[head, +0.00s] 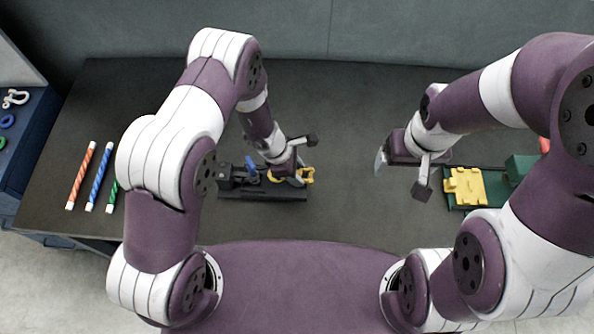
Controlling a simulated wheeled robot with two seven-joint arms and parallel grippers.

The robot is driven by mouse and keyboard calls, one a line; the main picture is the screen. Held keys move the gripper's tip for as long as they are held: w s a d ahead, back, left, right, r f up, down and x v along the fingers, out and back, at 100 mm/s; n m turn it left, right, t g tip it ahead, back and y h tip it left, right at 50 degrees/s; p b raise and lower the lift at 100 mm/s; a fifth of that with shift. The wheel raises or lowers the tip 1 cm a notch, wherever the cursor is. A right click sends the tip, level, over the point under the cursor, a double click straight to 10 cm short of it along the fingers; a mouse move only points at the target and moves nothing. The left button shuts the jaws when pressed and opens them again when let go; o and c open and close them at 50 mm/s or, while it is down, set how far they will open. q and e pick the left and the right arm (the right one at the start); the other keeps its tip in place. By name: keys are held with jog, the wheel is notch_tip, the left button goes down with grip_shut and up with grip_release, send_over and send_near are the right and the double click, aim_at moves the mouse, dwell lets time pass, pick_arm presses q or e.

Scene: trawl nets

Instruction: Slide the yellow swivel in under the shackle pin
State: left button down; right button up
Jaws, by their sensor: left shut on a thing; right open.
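The yellow swivel (307,175) is at the right end of a black fixture (262,194) in the middle of the table. My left gripper (292,172) is shut there, apparently on the yellow swivel, and hides part of it. A blue piece (251,167) stands up from the fixture left of the gripper. The shackle and its pin are too small and too covered by my gripper to make out, so I cannot tell whether the swivel is under the pin. My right gripper (402,166) is open and empty above the table, well right of the swivel.
A green fixture (490,182) with a yellow block (465,186) lies right of my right gripper. Orange (81,176), blue (100,177) and green (113,197) striped rods lie at the left. A blue bin (37,150) stands beyond the table's left edge. The table between the fixtures is clear.

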pick_arm(q)
jog(key=shift+f, duration=0.6)
jog(key=shift+w+f, duration=0.1)
jog(key=shift+f, duration=0.3)
jog(key=shift+f, duration=0.3)
jog(key=c, duration=0.6)
grip_release()
jog(key=shift+s, duration=0.2)
